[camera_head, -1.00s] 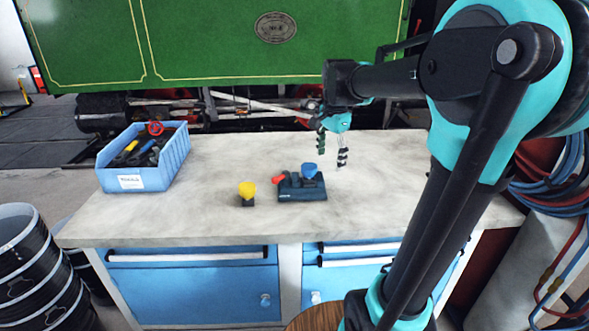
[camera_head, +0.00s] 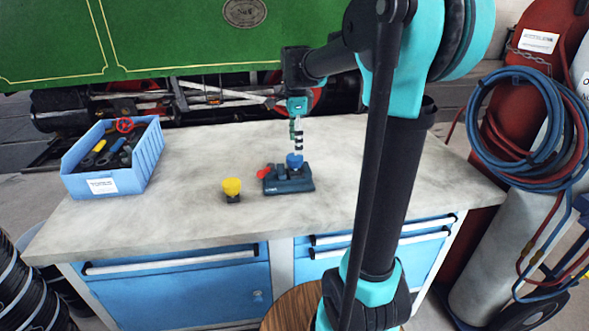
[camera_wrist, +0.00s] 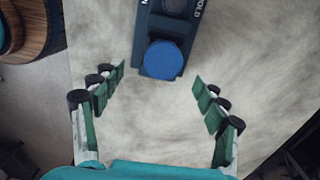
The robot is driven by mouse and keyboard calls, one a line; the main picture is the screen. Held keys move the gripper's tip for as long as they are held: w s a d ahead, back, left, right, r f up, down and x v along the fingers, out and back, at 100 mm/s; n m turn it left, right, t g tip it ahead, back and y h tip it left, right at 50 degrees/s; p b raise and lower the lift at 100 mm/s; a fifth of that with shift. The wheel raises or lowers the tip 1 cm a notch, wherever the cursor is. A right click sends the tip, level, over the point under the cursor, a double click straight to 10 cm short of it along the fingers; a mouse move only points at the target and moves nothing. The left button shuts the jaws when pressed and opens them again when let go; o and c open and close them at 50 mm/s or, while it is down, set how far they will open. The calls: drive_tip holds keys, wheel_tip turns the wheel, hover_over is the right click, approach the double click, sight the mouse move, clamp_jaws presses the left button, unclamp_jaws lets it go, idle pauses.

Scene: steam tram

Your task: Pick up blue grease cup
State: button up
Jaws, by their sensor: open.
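The blue grease cup (camera_head: 294,161) sits at the right end of a dark blue holder (camera_head: 290,186) on the workbench. In the wrist view the blue cup (camera_wrist: 163,60) shows as a round disc from above, just beyond and between my fingertips. My gripper (camera_head: 297,145) is right at the cup in the head view, pointing down. In the wrist view my gripper (camera_wrist: 158,82) is open, with its green-padded fingers spread wide and nothing between them. I cannot tell the exact height of the fingertips above the cup.
A yellow cup (camera_head: 231,187) stands left of the holder. A red part (camera_head: 264,172) is at the holder's left end. A blue bin (camera_head: 146,162) with tools stands at the bench's left. The bench top (camera_head: 370,190) is clear to the right.

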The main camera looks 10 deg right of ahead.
sight(295, 157)
drive_tip(key=shift+w+f, duration=0.2)
drive_tip(key=shift+f, duration=3.2)
drive_tip(key=c, duration=1.6)
drive_tip(key=shift+r, duration=0.1)
